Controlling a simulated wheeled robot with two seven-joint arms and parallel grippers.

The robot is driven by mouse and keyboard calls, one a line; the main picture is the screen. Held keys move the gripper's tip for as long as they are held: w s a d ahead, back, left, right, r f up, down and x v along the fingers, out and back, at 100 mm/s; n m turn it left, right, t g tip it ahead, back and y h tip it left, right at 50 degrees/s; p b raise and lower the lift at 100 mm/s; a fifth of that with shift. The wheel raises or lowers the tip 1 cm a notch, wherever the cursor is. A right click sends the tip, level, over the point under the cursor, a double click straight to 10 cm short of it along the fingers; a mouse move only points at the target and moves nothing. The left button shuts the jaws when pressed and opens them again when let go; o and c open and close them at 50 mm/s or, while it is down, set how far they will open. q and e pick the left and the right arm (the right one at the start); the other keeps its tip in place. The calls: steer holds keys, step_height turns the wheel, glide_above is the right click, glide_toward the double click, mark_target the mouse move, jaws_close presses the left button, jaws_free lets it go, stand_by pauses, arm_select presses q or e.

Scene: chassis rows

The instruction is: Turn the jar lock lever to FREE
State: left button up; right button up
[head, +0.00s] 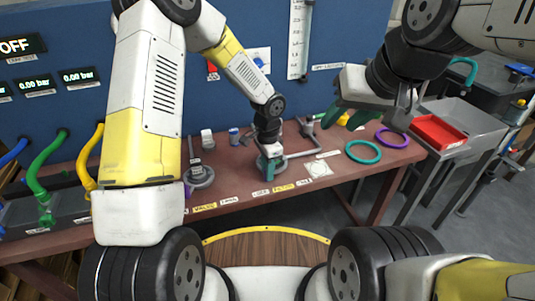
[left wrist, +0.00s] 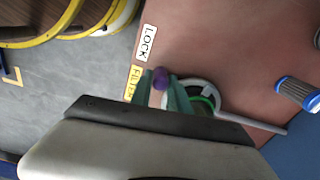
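My left gripper (head: 268,168) is low over the red-brown bench at the filter station. In the left wrist view its teal fingers (left wrist: 162,88) stand close on both sides of a purple knob (left wrist: 160,77), which fills the narrow gap between the tips. The knob seems to be the end of the lock lever; the lever's arm is hidden by the fingers. A round clear-and-grey jar base with a green ring (left wrist: 207,101) lies just right of the fingers. A white LOCK label (left wrist: 148,42) and a yellow FILTER label (left wrist: 133,83) lie beside it. No FREE label is readable. My right gripper (head: 368,112) is open and empty above the bench's right part.
A teal ring (head: 363,152) and a purple ring (head: 392,139) lie to the right, near a red tray (head: 438,132). A blue-and-white cylinder (left wrist: 297,92) stands behind the jar. Green (head: 44,170) and yellow hoses are at left. The floor in front is clear.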

arm_select(q)
jaws_close()
stand_by(1.1)
